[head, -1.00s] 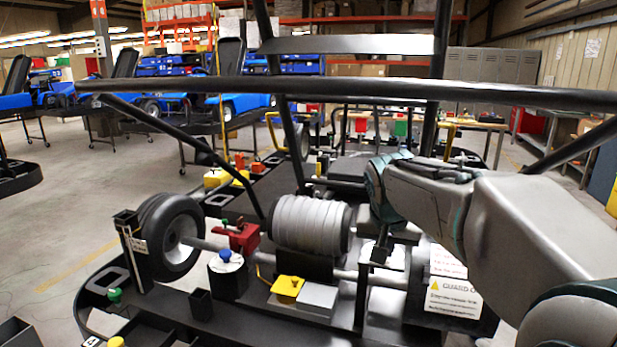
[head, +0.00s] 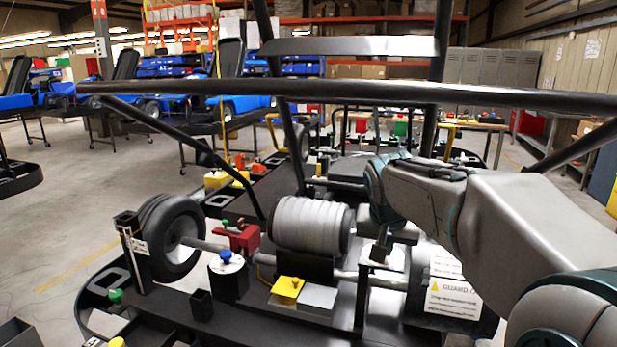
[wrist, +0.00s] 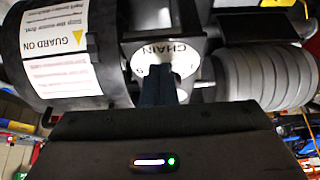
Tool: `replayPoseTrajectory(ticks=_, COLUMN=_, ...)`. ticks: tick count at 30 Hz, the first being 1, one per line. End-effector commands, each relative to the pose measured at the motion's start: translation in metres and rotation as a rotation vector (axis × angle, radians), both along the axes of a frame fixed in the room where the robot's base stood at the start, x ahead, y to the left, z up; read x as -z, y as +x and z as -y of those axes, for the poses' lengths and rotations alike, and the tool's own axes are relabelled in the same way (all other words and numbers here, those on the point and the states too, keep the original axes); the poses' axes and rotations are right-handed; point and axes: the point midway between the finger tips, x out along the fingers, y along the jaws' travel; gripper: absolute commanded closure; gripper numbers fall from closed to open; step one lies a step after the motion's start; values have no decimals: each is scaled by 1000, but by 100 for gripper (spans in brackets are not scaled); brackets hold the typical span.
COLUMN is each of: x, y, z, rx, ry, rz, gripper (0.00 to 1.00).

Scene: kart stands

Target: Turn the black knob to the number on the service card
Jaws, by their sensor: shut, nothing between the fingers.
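My gripper (wrist: 160,84) is shut, with its dark fingers together and empty, in front of a round white dial plate (wrist: 183,62) marked "CHAIN". The plate carries small marks near its edge. I cannot pick out the black knob; the fingers cover the middle of the plate. I cannot tell whether the fingertips touch anything. No service card can be identified for sure, and no number can be read.
The guard drum (head: 418,285) with "GUARD ON" labels stands right of the box; the ribbed roll (head: 308,224) is left. Black frame bars (head: 300,92) cross above. A blue knob (head: 226,255), yellow block (head: 288,287) and wheel (head: 165,238) lie further left.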

Motion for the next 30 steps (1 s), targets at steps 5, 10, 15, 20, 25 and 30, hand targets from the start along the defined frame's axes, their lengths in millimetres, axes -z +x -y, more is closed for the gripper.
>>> replayPoseTrajectory(ticks=5, x=-1, y=1, z=-1, rx=0, ry=-1, rz=5, gripper=100)
replayPoseTrajectory(ticks=10, x=-1, y=2, z=-3, rx=0, ry=-1, rz=6, gripper=100)
replayPoseTrajectory(ticks=15, x=-1, y=3, z=-7, rx=0, ry=-1, rz=5, gripper=100)
replayPoseTrajectory(ticks=20, x=-1, y=3, z=-10, rx=0, ry=0, rz=4, gripper=100)
replayPoseTrajectory(ticks=25, x=0, y=0, z=-11, rx=0, ry=0, rz=4, gripper=100)
replayPoseTrajectory(ticks=30, x=-1, y=-4, z=-13, rx=-1, ry=-1, rz=4, gripper=100)
